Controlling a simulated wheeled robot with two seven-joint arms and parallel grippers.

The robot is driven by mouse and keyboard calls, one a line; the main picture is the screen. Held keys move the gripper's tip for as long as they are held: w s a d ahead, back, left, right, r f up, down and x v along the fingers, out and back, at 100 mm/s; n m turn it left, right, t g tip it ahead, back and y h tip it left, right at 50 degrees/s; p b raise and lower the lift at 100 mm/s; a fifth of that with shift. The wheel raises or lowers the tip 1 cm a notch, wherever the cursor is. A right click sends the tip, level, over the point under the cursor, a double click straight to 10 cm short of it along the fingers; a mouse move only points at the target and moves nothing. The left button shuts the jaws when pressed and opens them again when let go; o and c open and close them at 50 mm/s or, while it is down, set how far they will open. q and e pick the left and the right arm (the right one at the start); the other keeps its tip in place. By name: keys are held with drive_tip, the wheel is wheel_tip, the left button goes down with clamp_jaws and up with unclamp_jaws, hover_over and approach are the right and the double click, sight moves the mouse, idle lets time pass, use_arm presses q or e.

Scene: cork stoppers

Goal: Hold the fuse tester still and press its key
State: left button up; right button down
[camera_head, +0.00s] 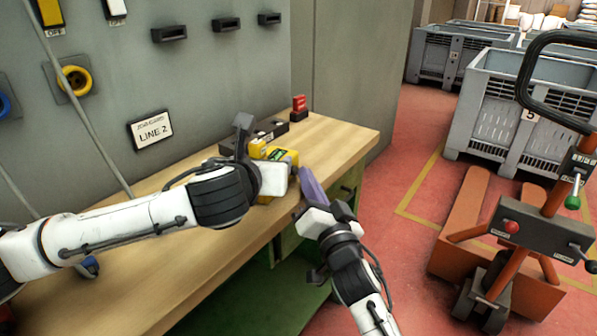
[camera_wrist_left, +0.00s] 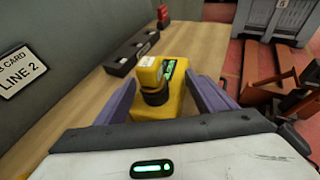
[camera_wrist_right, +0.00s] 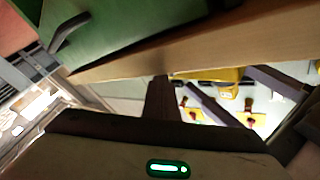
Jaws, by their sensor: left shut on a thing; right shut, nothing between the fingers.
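The yellow fuse tester (camera_head: 283,155) stands on the wooden bench near its front edge. In the left wrist view the tester (camera_wrist_left: 172,106) shows a green-edged dark panel and a raised yellow block with a pale label over a black collar. My left gripper (camera_wrist_left: 164,84) is shut on it, one purple finger on each side. My right gripper (camera_head: 306,174) is shut and empty, its fingers pointing at the tester's right side, in front of the bench edge. Its closed fingers (camera_wrist_right: 162,92) look dark in the right wrist view, close to the tester (camera_wrist_right: 224,82). I cannot clearly make out the key.
A black slotted holder (camera_head: 268,131) and a red-topped block (camera_head: 299,107) stand behind the tester on the bench (camera_head: 335,137). A "LINE 2" card (camera_head: 150,130) hangs on the grey wall. A pallet truck (camera_head: 510,230) and grey crates (camera_head: 525,105) stand on the floor at right.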

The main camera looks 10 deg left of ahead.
use_arm(q)
drive_tip(key=shift+s+f, duration=0.15)
drive_tip(key=shift+f, duration=0.5)
use_arm(e)
drive_tip(key=shift+a, duration=0.1)
drive_tip(key=shift+s+d, duration=0.35)
drive_tip(key=shift+d, duration=0.6)
drive_tip(key=d, duration=0.1)
drive_tip(key=s+d, duration=0.1)
drive_tip(key=d, duration=0.2)
drive_tip(key=shift+s+d, duration=0.25)
drive_tip(key=shift+s, duration=0.1)
use_arm(q)
drive_tip(key=o, duration=1.4)
drive_tip(key=shift+r, duration=0.2)
